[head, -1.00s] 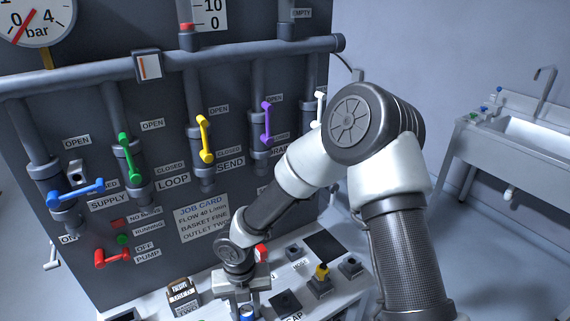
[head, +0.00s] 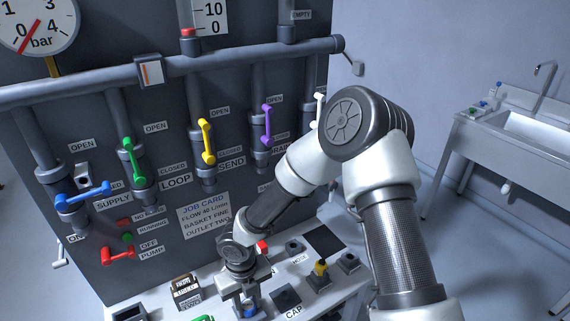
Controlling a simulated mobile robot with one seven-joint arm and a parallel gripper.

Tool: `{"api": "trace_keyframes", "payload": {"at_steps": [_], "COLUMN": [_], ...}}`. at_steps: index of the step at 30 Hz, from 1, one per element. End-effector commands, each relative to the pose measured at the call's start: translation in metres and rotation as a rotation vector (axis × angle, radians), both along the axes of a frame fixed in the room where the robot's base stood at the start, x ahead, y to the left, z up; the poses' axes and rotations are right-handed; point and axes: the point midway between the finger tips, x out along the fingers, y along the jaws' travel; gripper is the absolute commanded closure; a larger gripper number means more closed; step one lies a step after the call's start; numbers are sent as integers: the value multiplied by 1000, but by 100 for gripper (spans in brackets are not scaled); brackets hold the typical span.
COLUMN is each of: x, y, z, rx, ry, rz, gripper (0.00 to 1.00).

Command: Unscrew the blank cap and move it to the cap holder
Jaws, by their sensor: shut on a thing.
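My gripper (head: 243,304) is at the bottom of the head view, pointing down over the white bench top. Its jaws are shut on a small piece, seen only in part between and below the fingers. A bit of blue (head: 249,312) shows there, which I take to be the blank cap; its lower part and seat are hidden. Just right of the gripper is a dark square block (head: 286,298) with a label reading CAP (head: 294,312) in front of it. This looks like the cap holder, and no cap shows on it.
A box (head: 186,291) stands left of the gripper. A red piece (head: 262,247), a yellow-topped fitting (head: 321,268) and dark blocks (head: 348,262) stand to the right. The panel with coloured valve handles (head: 207,142) rises behind the bench. A sink (head: 520,135) is far right.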

Motion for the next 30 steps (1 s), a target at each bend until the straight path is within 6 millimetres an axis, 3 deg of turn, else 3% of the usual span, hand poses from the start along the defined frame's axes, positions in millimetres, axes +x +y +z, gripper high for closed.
{"api": "trace_keyframes", "payload": {"at_steps": [10,30], "x": [0,0], "y": [0,0], "z": [1,1], "rx": [0,-1], "ry": [0,2], "rz": [19,339], "gripper": [100,100]}}
